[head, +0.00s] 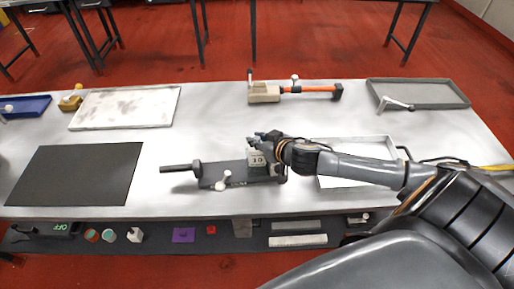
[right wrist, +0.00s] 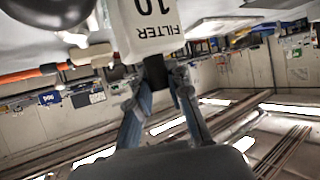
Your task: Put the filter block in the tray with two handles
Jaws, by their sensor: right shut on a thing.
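The filter block (head: 257,158), pale with a "10" on it, is at the right end of a dark fixture (head: 212,181). I cannot tell whether it touches the fixture. In the right wrist view the block (right wrist: 146,28) reads "10 FILTER", upside down. My right gripper (head: 270,145) is shut on its dark stem, seen between the fingers (right wrist: 165,78) in the right wrist view. A pale tray (head: 344,183) lies to the right, partly hidden under my right arm. My left gripper is out of view.
A black mat (head: 75,174) lies at left. A white tray (head: 126,107) and an orange-handled tool (head: 295,92) lie at the back. A grey tray (head: 430,94) with a pale lever is at the back right. The lower shelf (head: 140,250) holds small items.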

